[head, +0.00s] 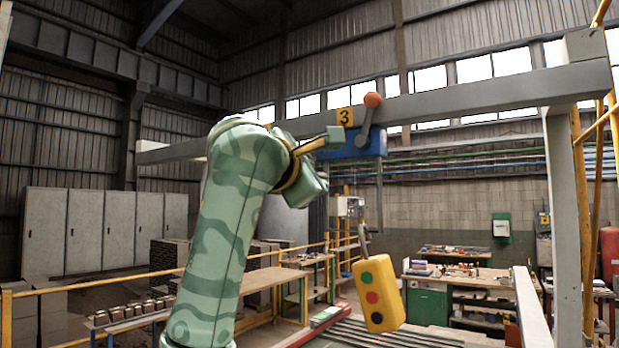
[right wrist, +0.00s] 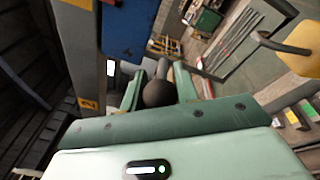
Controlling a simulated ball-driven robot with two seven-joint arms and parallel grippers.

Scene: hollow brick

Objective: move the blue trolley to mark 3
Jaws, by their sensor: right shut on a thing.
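The blue trolley (head: 350,146) hangs under the grey overhead beam (head: 470,97), right below the yellow plate of mark 3 (head: 344,117). A grey lever with an orange ball (head: 372,100) stands up on its front, leaning slightly right. My right gripper (head: 328,141) is at the trolley's left side. In the right wrist view its fingers (right wrist: 160,90) are shut on a dark ball handle (right wrist: 158,94) with a grey rod behind it, close to the trolley (right wrist: 124,30). The head view does not show this handle clearly. My left gripper is out of view.
A yellow pendant (head: 377,293) with green, red and dark buttons hangs below and to the right. A post (head: 566,220) stands at the right. Workbenches (head: 447,290), a yellow railing (head: 130,281) and grey lockers (head: 105,232) lie farther back.

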